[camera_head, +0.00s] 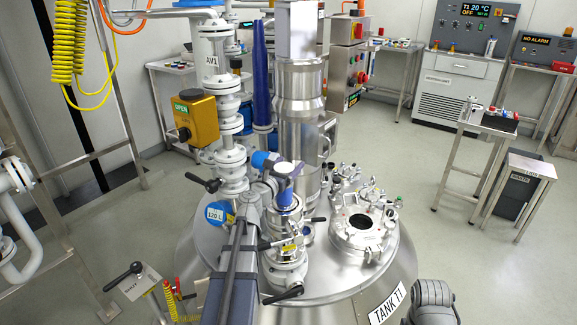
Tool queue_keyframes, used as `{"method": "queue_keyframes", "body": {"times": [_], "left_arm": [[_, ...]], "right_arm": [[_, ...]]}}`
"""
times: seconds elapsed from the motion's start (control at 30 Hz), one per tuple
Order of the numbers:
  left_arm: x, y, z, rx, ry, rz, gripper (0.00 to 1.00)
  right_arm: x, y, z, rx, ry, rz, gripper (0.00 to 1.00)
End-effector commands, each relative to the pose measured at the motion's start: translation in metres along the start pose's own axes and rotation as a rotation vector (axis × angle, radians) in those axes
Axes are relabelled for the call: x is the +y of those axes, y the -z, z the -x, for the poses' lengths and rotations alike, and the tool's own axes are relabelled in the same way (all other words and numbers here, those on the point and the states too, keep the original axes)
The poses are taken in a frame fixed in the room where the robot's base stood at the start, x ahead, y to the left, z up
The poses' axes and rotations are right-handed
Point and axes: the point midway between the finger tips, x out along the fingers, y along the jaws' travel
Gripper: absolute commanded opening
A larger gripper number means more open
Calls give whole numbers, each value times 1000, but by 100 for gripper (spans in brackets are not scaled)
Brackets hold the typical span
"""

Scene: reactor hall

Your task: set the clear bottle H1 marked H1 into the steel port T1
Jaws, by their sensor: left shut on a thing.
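My left arm reaches in from the bottom over the tank, and its left gripper (271,184) is shut on what looks like the clear bottle H1 (286,170). Only a small pale part of it shows among blue and steel pipe parts, and I cannot read its mark. The steel port T1 (362,222) is a round flange with a dark open mouth on the tank top, to the right of the gripper and apart from it. A link of my right arm shows at the bottom right; its gripper is out of view.
Valve pipework with a yellow actuator (195,118) and a tall steel column (300,105) stand behind the gripper. Small clamped fittings (345,175) ring the port. A steel side table (486,124) with several small items stands at right. The floor between is clear.

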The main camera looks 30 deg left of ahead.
Motion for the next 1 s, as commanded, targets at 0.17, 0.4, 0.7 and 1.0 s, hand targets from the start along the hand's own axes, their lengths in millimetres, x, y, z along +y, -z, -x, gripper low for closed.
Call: {"method": "queue_keyframes", "body": {"times": [0.17, 0.4, 0.7, 1.0], "left_arm": [[0, 0, 0, 0, 0, 1, 0], [0, 0, 0, 0, 0, 1, 0], [0, 2, 0, 0, 0, 1, 0], [0, 6, 0, 0, 0, 1, 0]], "right_arm": [[0, 0, 0, 0, 0, 0, 50], [0, 0, 0, 0, 0, 0, 50], [0, 0, -2, 0, 0, 0, 50], [-1, 0, -6, 0, 0, 0, 50]]}}
